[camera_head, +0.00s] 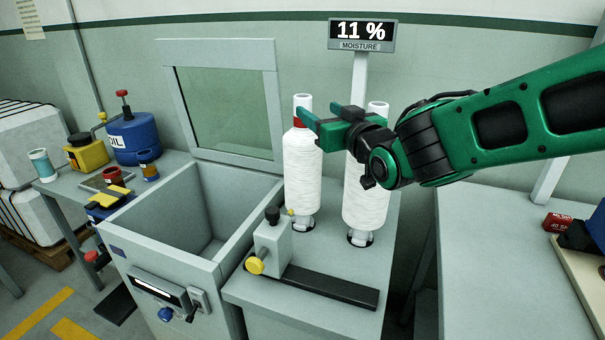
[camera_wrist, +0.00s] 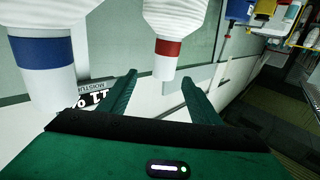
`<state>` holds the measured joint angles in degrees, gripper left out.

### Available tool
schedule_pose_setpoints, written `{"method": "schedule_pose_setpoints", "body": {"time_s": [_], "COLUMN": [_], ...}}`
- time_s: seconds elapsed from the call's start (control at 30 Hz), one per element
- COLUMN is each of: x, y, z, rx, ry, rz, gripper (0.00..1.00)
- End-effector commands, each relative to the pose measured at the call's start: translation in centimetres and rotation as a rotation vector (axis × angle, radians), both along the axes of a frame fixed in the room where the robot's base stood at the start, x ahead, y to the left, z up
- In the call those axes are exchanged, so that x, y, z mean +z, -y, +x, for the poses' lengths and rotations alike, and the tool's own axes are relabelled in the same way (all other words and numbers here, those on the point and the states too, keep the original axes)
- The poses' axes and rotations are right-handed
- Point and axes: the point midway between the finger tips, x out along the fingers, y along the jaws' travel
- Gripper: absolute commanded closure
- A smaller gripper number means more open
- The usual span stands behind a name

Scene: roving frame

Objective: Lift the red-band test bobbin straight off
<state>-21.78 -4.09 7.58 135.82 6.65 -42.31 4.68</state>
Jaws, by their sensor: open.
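The red-band test bobbin (camera_head: 303,175) is a white wound cone standing upright on the left holder of the grey bench, its red band partly behind a finger. In the wrist view, which is turned over, its red band (camera_wrist: 168,48) lies just beyond the fingertips and its bare tube end is between them. My gripper (camera_head: 318,112) is open, at the height of the bobbin's neck. It also shows in the wrist view (camera_wrist: 160,78), with gaps on both sides of the tube. A second white bobbin (camera_head: 366,197) stands to the right; its blue band (camera_wrist: 41,52) shows in the wrist view.
A moisture display (camera_head: 361,36) reading 11 % stands on a post behind the bobbins. An open grey chamber (camera_head: 205,215) with a raised glass lid (camera_head: 228,105) is to the left. A small grey block with a yellow knob (camera_head: 256,265) sits in front. Clear worktop (camera_head: 500,270) is at right.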

Motion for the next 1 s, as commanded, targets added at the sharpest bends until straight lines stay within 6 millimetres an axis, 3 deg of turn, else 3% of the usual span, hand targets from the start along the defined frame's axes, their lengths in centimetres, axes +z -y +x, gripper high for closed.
{"method": "schedule_pose_setpoints", "body": {"time_s": [0.13, 0.43, 0.7, 1.0], "x": [-0.1, -0.3, -0.8, -0.7], "y": [-1.6, -2.7, -4.2, -4.6], "z": [1.8, 3.5, 6.6, 7.4], "rx": [0.01, 0.013, 0.013, 0.013], "ry": [-0.002, -0.003, -0.002, 0.0], "rz": [0.0, -0.001, -0.001, -0.001], "gripper": [0.43, 0.43, 0.43, 0.43]}}
